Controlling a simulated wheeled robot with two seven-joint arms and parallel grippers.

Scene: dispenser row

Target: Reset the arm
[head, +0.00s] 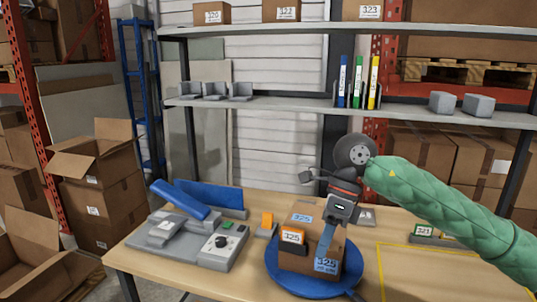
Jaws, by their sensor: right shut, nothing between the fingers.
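My right arm, in a green sleeve, comes in from the right. My right gripper (321,248) points down in front of a cardboard box (298,262) and is shut and empty; I cannot tell whether it touches the box. The box carries labels reading 325 and stands on a round blue turntable (284,290). The gripper hides part of the box. My left gripper is not in view.
A grey device with a dial (222,243) and a blue-topped machine (180,200) stand on the table's left. A yellow-outlined area (420,270) is mostly bare at right, with a small 321 holder (425,231) behind.

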